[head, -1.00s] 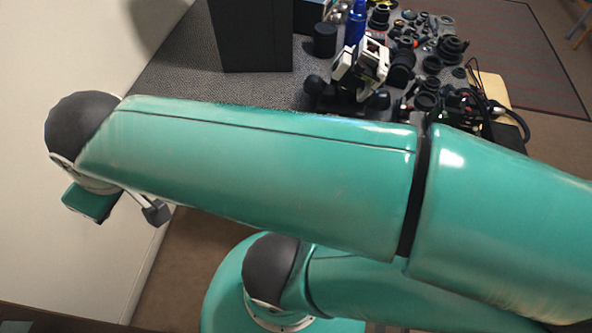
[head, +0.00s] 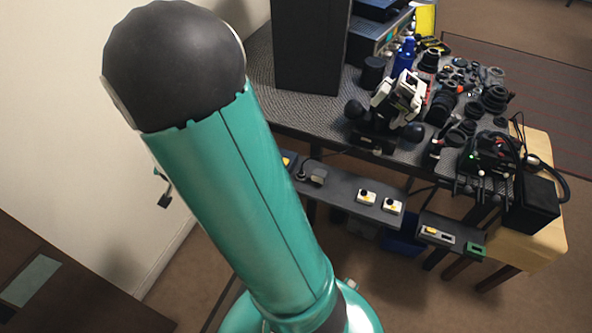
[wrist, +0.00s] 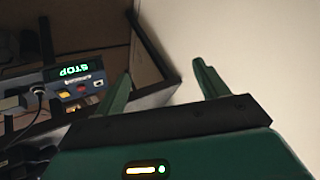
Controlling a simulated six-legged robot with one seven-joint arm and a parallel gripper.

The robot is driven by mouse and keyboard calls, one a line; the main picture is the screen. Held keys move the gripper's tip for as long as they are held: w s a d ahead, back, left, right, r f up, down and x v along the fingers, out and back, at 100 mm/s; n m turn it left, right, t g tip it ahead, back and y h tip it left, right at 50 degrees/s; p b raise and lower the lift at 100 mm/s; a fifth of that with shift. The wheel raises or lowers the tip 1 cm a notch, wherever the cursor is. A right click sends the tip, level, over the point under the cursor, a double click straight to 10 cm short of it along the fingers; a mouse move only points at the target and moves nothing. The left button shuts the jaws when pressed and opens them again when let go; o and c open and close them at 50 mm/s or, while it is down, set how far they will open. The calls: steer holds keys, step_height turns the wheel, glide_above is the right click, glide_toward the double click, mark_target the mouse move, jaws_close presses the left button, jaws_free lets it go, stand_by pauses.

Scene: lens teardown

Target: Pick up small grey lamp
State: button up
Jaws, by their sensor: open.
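I cannot make out a small grey lamp for certain in either view. My gripper (wrist: 162,68) shows in the wrist view with its two green fingers spread apart and nothing between them. Beyond the fingers are a pale wall and a dark edge. In the head view my arm stands up across the left side and hides most of the gripper, which is away from the crowded table (head: 290,108).
A tall black box (head: 308,45), a blue bottle (head: 404,58) and a black-and-white device (head: 398,98) stand on the table among several lens parts. A low shelf (head: 335,190) runs along its front. A lit green display (wrist: 70,71) shows in the wrist view.

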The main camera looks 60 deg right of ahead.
steer(key=s+d+f+m+g+h, duration=0.1)
steer(key=s+d+f+m+h, duration=0.25)
steer(key=d+f, duration=0.6)
steer(key=g+h, duration=0.3)
steer(key=h, duration=0.8)
glide_toward(321, 171)
steer(key=shift+m, duration=0.45)
steer(key=d, duration=0.3)
steer(key=w+d+f, duration=0.1)
steer(key=d, duration=0.3)
steer(key=w+d, duration=0.1)
steer(key=d, duration=0.3)
steer(key=shift+w+f, duration=0.1)
steer(key=shift+f, duration=0.1)
steer(key=shift+c, duration=0.2)
steer(key=c, duration=1.2)
steer(key=shift+o, duration=0.2)
steer(key=shift+r, duration=0.15)
